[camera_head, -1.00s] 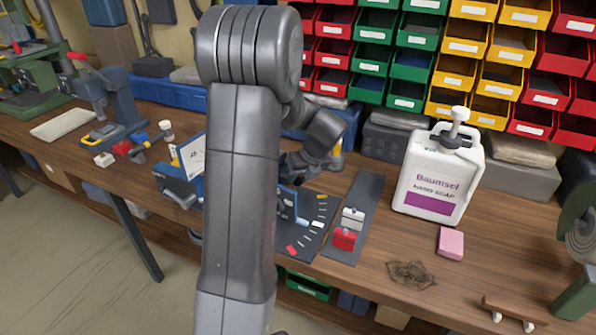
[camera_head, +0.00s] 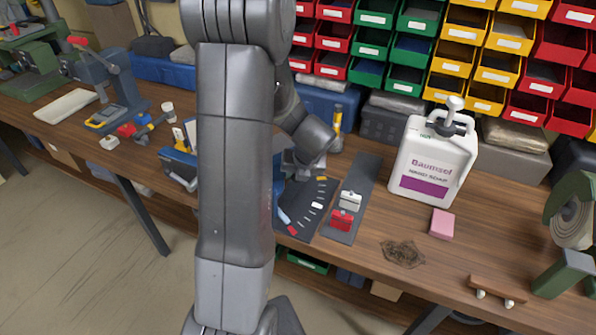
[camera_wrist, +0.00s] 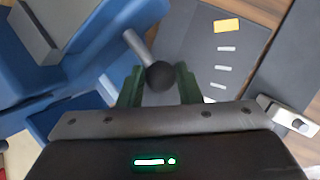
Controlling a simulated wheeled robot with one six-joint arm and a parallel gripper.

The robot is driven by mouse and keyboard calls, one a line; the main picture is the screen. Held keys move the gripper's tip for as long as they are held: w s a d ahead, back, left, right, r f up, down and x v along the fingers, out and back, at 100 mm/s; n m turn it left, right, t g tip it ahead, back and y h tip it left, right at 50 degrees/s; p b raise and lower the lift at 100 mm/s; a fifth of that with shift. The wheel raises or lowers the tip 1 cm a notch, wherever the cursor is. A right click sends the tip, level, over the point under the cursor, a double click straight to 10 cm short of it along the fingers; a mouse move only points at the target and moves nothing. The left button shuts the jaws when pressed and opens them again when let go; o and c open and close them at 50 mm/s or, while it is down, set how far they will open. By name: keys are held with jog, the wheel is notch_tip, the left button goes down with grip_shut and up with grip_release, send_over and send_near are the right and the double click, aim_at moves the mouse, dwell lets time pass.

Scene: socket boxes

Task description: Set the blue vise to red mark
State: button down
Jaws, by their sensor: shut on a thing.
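The blue vise (camera_wrist: 90,65) fills the left of the wrist view. A rod with a dark ball knob (camera_wrist: 160,75) stands out from it. My gripper (camera_wrist: 159,86) has its green fingers on either side of this knob and is shut on it. Beside the vise lies a dark plate (camera_wrist: 200,45) with white ticks and a yellow mark (camera_wrist: 227,25). In the head view the red mark (camera_head: 292,230) is at the near end of the plate's arc, the yellow one at the far end. My arm hides most of the vise and my fingers there.
Right of the plate, a grey strip (camera_head: 367,172) carries a white block (camera_head: 350,200) and a red block (camera_head: 342,220). A soap jug (camera_head: 433,160) and pink block (camera_head: 442,223) stand further right. Tools and a small blue box (camera_head: 178,160) are on the left.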

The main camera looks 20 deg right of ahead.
jog(key=shift+w+d+r, duration=0.1)
jog(key=c, duration=1.1)
grip_release()
jog(key=shift+o, duration=0.2)
jog(key=v, duration=1.3)
jog(key=shift+s+r+p, duration=0.2)
jog(key=shift+r+p, duration=0.1)
jog(key=shift+f, duration=0.1)
jog(key=x, duration=1.3)
jog(key=shift+w+f+b, duration=0.2)
jog(key=shift+f+b, duration=0.1)
jog(key=shift+f, duration=0.05)
jog(key=shift+r, duration=0.15)
